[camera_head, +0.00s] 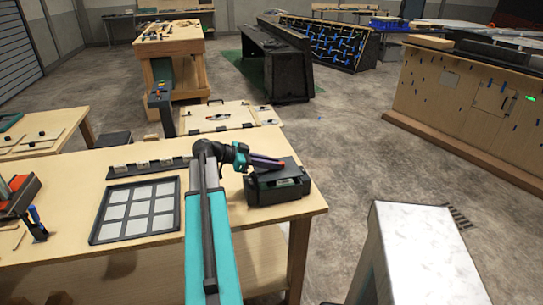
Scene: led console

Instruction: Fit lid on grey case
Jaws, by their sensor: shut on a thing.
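The dark grey case (279,191) stands on the right end of the wooden workbench, with a lighter label-like patch on its front. A flat dark lid (291,169) is at the top of the case, under and beside my gripper (270,162). The lid looks slightly tilted. I cannot tell whether it touches the case rim all round. My gripper reaches in from the left over the case and is shut on the lid. My fingers and the lid hide most of the case's opening.
A black-framed panel of pale squares (139,209) lies left of my arm on the workbench (75,175). A narrow dark rail (147,166) lies behind it. A red-and-black holder (17,194) stands at far left. A pale block (418,255) stands at lower right, with bare floor behind it.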

